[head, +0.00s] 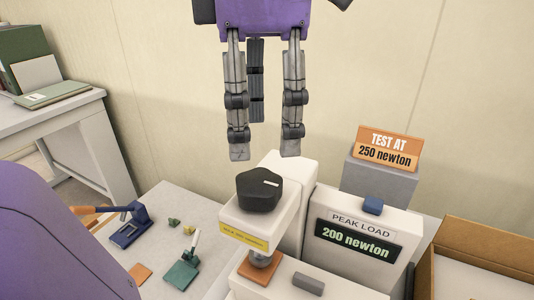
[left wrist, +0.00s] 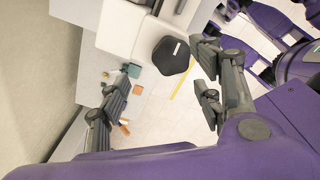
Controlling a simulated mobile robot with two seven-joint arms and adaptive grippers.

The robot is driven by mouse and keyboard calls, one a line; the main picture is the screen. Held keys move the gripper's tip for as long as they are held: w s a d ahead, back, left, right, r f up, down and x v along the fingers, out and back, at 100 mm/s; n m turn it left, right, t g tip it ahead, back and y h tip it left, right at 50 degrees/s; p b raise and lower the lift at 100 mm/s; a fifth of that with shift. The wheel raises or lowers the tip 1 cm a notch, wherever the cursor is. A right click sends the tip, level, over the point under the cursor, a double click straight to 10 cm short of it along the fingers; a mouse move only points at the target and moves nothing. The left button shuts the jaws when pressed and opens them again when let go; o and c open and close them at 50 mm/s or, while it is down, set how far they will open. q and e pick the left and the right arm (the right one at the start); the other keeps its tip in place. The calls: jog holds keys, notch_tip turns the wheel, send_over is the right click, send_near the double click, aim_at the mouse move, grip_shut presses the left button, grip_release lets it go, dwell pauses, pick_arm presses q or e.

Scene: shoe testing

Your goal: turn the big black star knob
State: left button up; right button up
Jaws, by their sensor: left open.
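The big black star knob (head: 259,191) sits on top of the white press head, with a short white mark on its top pointing to the right. It also shows in the left wrist view (left wrist: 171,57), between the spread fingers. My left gripper (head: 264,150) hangs fingers-down above and slightly behind the knob in the head view. Its fingers are open and empty, apart from the knob. The left gripper also shows in the left wrist view (left wrist: 160,92). My right gripper is not seen in the head view.
A display (head: 355,240) reads peak load 200 newton, with a blue button (head: 373,205) on top. An orange sign (head: 388,148) reads test at 250 newton. A cardboard box (head: 480,255) stands at the right. Small tools, including a blue one (head: 130,225), lie on the table at left.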

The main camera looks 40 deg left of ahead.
aim_at(259, 178)
pick_arm(q)
jog(key=s+f, duration=0.1)
jog(key=s+d+f, duration=0.1)
jog(key=shift+f, duration=0.3)
jog(key=f, duration=0.3)
jog(key=shift+w+a+f, duration=0.15)
jog(key=shift+w+f, duration=0.2)
jog(key=shift+s+f, duration=0.1)
jog(key=shift+f, duration=0.35)
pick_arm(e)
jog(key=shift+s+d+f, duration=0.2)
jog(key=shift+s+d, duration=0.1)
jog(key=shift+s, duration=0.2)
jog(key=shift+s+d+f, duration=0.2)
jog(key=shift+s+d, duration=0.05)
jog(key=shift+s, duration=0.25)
